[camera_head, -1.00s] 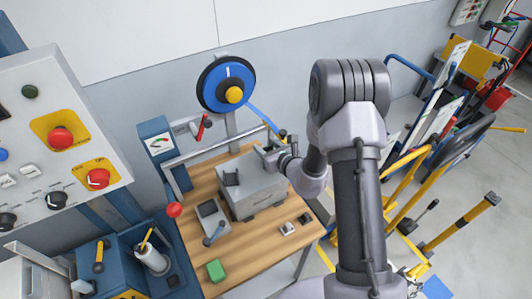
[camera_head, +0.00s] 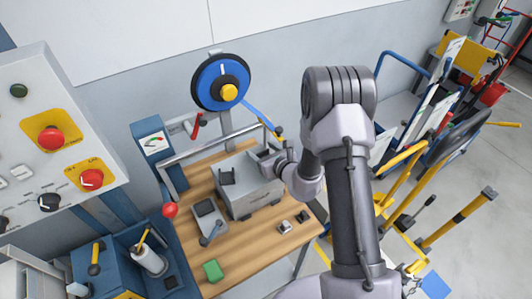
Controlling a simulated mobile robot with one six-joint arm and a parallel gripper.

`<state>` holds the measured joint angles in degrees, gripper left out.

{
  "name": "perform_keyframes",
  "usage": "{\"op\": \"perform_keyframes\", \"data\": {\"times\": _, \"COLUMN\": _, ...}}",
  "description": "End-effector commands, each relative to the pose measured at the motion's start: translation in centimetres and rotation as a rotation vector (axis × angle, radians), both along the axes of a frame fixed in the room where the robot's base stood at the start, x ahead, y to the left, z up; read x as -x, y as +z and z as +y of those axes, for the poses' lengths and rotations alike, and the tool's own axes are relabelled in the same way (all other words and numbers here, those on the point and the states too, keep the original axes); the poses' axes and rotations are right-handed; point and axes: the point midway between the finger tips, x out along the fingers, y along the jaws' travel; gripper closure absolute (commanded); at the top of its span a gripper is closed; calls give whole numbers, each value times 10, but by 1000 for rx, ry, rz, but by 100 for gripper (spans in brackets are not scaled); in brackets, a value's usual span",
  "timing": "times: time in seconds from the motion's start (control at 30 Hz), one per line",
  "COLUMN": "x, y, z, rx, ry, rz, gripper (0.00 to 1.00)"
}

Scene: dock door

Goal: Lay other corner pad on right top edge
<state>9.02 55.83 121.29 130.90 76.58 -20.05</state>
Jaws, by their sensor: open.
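A grey box (camera_head: 258,198) stands on the wooden bench. One dark corner pad (camera_head: 227,176) sits on its left top edge. My gripper (camera_head: 266,154) is at the box's right top edge, low over the back right part of the lid, and is open. Dark shapes show at the fingers. I cannot tell whether a second corner pad lies there, because the gripper and wrist cover most of that edge.
The wooden bench (camera_head: 245,252) holds a grey device (camera_head: 208,220) with a lever, a green block (camera_head: 213,270) and two small items (camera_head: 284,227) at the right front. A blue strap reel (camera_head: 212,88) stands behind. Yellow rails (camera_head: 452,226) stand at right.

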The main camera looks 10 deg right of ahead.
Motion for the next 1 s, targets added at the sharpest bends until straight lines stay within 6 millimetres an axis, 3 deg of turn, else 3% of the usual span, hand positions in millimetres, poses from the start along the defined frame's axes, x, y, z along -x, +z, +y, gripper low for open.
{"op": "perform_keyframes", "data": {"times": 0.4, "x": 81, "y": 38, "z": -27, "rx": -2, "ry": -4, "rz": 1, "gripper": 34}}
{"op": "perform_keyframes", "data": {"times": 0.63, "x": 103, "y": 55, "z": -28, "rx": 1, "ry": 28, "rz": -14, "gripper": 34}}
{"op": "perform_keyframes", "data": {"times": 0.67, "x": 103, "y": 65, "z": -20, "rx": 4, "ry": 63, "rz": -30, "gripper": 34}}
{"op": "perform_keyframes", "data": {"times": 0.73, "x": 105, "y": 104, "z": 13, "rx": 21, "ry": 216, "rz": -91, "gripper": 34}}
{"op": "perform_keyframes", "data": {"times": 0.8, "x": 124, "y": 157, "z": 64, "rx": 78, "ry": 469, "rz": -175, "gripper": 34}}
{"op": "perform_keyframes", "data": {"times": 0.87, "x": 163, "y": 200, "z": 108, "rx": 187, "ry": 739, "rz": -247, "gripper": 34}}
{"op": "perform_keyframes", "data": {"times": 0.9, "x": 195, "y": 219, "z": 129, "rx": 291, "ry": 915, "rz": -285, "gripper": 34}}
{"op": "perform_keyframes", "data": {"times": 0.97, "x": 246, "y": 236, "z": 143, "rx": 496, "ry": 1161, "rz": -331, "gripper": 34}}
{"op": "perform_keyframes", "data": {"times": 1.0, "x": 277, "y": 240, "z": 141, "rx": 662, "ry": 1303, "rz": -351, "gripper": 34}}
